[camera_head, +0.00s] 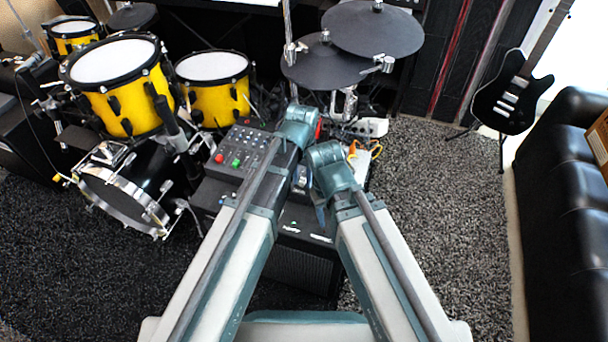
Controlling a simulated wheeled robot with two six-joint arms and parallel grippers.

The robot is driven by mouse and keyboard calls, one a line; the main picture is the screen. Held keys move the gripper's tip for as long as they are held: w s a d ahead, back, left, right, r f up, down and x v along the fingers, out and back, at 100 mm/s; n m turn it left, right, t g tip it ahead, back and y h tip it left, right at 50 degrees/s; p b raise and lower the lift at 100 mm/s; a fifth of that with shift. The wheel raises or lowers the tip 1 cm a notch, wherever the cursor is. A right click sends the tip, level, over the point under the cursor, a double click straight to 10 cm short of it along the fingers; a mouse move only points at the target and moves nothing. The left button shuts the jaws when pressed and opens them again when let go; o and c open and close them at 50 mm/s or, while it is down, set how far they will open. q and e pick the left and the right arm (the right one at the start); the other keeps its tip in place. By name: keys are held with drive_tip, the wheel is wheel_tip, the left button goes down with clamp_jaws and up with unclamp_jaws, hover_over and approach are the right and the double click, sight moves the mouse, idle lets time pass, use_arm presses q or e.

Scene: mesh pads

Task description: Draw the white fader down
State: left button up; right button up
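A dark control panel (238,148) with small knobs and pale controls sits on a black box left of my arms. It has a red button (219,158) and a green button (236,162). The white fader is too small to pick out among the pale controls. My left arm crosses the panel's right side, and my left gripper (301,178) points down just right of the panel, apart from its controls. My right gripper (320,212) hangs right of it, largely hidden by its own arm. The fingers of both are too small to read as open or shut.
Yellow drums (126,104) and a bass drum (118,196) stand left of the panel. Dark cymbal pads (374,30) stand behind. A black speaker box (300,268) lies below my arms. A guitar (508,100) and black sofa (568,190) are right, with open carpet (440,190) between.

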sight(303, 182)
use_arm(q)
drive_tip(key=shift+o, duration=1)
drive_tip(key=shift+w, duration=0.1)
wheel_tip(303, 182, up, 14)
drive_tip(key=p, duration=1.4)
use_arm(e)
wheel_tip(303, 182, up, 14)
use_arm(q)
drive_tip(key=shift+f, duration=0.1)
use_arm(e)
drive_tip(key=shift+a+f, duration=0.1)
